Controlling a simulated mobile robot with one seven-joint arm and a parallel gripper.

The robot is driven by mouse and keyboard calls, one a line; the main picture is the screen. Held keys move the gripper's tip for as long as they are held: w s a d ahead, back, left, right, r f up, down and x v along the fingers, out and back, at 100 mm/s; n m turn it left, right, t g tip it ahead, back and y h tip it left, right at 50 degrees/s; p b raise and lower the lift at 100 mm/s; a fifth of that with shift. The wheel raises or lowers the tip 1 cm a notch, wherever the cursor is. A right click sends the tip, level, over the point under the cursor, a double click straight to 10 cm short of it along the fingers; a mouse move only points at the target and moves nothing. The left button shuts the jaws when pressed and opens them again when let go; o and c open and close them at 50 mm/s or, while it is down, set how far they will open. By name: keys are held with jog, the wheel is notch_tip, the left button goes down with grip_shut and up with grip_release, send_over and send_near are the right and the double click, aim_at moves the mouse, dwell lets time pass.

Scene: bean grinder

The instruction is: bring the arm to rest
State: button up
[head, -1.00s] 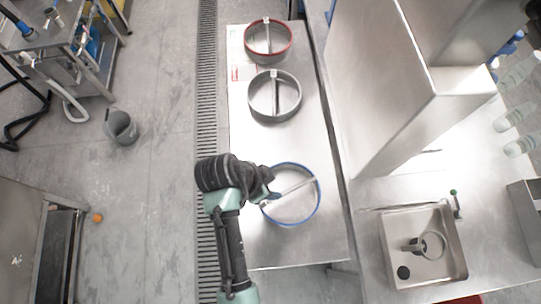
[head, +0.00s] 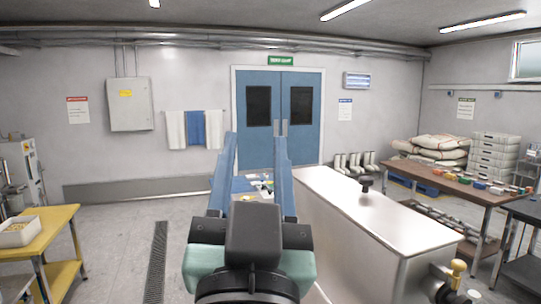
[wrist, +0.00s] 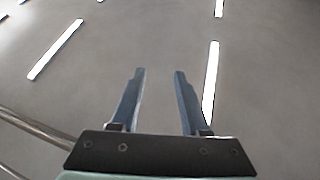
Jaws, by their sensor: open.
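My gripper (head: 254,136) is raised in front of the head camera, with its two blue fingers pointing up and apart. Nothing is held between them. In the wrist view my gripper (wrist: 159,73) is also open and empty, facing the grey ceiling (wrist: 130,40) with its bright strip lights. Nothing touches the fingers in either view.
Blue double doors (head: 300,150) close the back wall. Floor at left centre is clear.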

jog(key=s+d+r+n+t, duration=0.1)
jog(key=s+r+t, duration=0.2)
jog(key=s+r, duration=0.3)
jog(key=shift+s+d+r, duration=0.2)
jog(key=shift+s+r, duration=0.2)
jog(key=shift+r, duration=0.4)
